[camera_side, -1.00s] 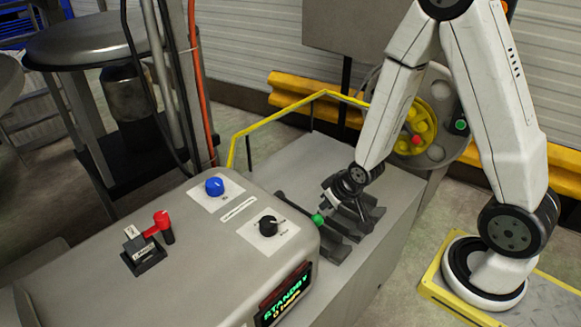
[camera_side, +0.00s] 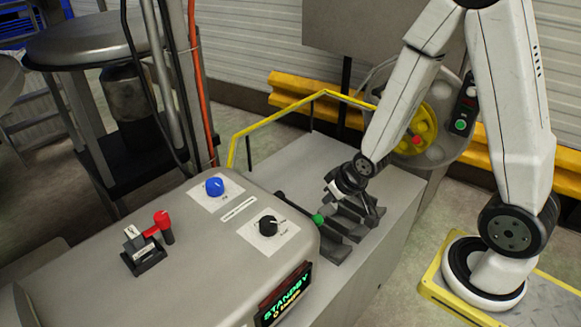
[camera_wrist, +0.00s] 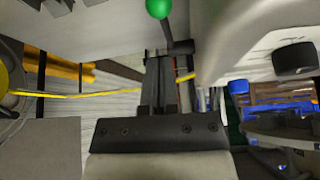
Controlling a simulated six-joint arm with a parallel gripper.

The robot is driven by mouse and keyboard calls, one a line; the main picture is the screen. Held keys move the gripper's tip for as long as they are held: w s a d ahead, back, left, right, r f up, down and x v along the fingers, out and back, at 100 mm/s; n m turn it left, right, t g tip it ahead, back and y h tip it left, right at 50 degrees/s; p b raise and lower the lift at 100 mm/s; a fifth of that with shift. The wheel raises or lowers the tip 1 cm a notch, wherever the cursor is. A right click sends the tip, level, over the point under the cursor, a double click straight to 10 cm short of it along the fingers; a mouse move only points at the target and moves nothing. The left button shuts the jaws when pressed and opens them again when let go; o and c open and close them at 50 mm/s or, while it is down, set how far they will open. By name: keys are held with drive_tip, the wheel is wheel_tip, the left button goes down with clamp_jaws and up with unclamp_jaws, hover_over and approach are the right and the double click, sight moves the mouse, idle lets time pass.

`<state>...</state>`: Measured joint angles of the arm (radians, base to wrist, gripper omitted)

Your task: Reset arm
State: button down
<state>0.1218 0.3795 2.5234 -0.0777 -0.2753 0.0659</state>
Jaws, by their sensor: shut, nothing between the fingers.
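My gripper (camera_side: 334,190) hangs over the grey block behind the control box, just beyond a green ball knob (camera_side: 318,219) on a dark lever. Its fingers are shut with nothing in them; in the wrist view the shut fingers (camera_wrist: 160,55) point toward the top. The green knob also shows at the top of the wrist view (camera_wrist: 158,8), ahead of the fingertips. In the side view my gripper looks close to the dark stepped brackets (camera_side: 345,232); whether it touches them I cannot tell.
The control box (camera_side: 200,270) carries a blue knob (camera_side: 214,186), a black knob (camera_side: 268,226), a red-handled switch (camera_side: 158,224) and a display (camera_side: 285,298) reading STANDBY. A yellow rail (camera_side: 275,115) stands behind the brackets. The grey block top (camera_side: 310,160) has bare room.

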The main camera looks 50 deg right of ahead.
drive_tip(key=s+a+r+n+g, duration=0.1)
drive_tip(key=s+a+r+g, duration=0.2)
drive_tip(key=s+r, duration=0.2)
drive_tip(key=shift+s+a+r, duration=0.35)
drive_tip(key=shift+a+r, duration=0.05)
drive_tip(key=shift+r, duration=0.65)
